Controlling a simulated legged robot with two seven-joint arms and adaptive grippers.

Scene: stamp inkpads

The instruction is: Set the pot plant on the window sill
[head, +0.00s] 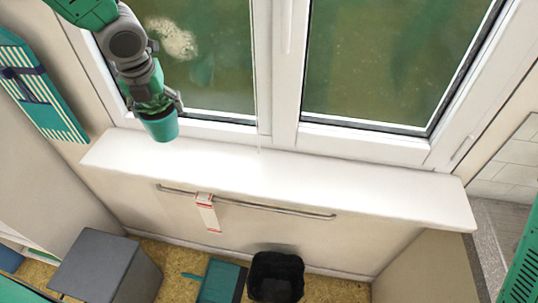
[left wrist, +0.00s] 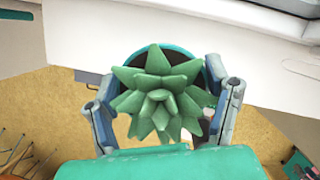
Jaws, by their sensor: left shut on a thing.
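The pot plant shows in the head view as a teal pot (head: 160,125) hanging under my left gripper (head: 160,103). In the left wrist view it is a green succulent with pointed leaves (left wrist: 160,100) in a teal-rimmed pot. The gripper's fingers (left wrist: 162,112) stand on both sides of it, shut on the pot. The white window sill (head: 300,180) runs below the window. In the head view the pot appears over the sill's left end; the gap below it is hard to judge. My right gripper is not in view.
The sill's top looks bare. The window frame (head: 285,130) rises behind it. A rail (head: 270,208) with a red-and-white towel (head: 207,213) is below its front edge. A black bin (head: 276,277), a grey box (head: 100,268) and a teal item (head: 220,282) stand on the floor.

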